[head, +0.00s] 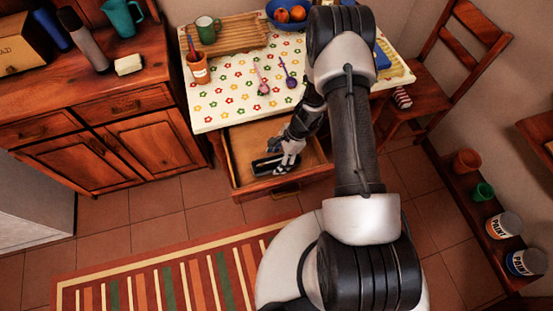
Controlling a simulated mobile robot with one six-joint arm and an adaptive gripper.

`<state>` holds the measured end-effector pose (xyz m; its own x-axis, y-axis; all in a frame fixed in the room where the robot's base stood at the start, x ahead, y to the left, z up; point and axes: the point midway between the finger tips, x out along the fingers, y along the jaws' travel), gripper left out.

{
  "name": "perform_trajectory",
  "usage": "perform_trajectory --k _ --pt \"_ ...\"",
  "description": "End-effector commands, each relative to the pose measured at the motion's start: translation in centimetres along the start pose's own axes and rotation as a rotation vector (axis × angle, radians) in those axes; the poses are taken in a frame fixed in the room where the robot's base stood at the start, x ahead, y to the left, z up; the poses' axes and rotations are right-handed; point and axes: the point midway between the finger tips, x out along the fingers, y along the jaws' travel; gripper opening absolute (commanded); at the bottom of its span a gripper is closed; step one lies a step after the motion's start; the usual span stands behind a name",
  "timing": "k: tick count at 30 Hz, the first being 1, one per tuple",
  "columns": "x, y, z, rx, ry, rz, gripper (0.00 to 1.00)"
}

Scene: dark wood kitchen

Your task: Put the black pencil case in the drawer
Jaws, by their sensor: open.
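The drawer (237,172) under the white flowered tabletop is pulled open. The black pencil case (264,165) appears as a dark, long shape lying inside the drawer, towards its front. My gripper (284,158) reaches down into the drawer, right at the case. It is open. It covers part of the case, and I cannot tell whether the fingers touch it. My arm hides the right part of the drawer and some of the tabletop.
On the tabletop (222,101) are a wooden tray (240,38) with a green mug (207,30), a pot (198,68), two spoon-like utensils and a blue fruit bowl (280,20). A cabinet (105,105) stands left, a chair (425,90) right.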

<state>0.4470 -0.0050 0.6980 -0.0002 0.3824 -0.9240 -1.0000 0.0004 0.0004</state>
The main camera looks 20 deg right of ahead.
Motion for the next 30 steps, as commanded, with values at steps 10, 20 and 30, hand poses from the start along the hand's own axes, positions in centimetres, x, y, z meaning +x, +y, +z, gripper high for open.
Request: perform_trajectory --k 10,20,30 --pt "-7.9 -0.1 0.1 0.001 0.001 -0.003 0.65" --pt "-11.7 -0.3 0.5 -0.028 0.004 -0.006 0.65" --pt "-26.2 -0.7 9.5 -0.507 0.087 -0.063 0.65"
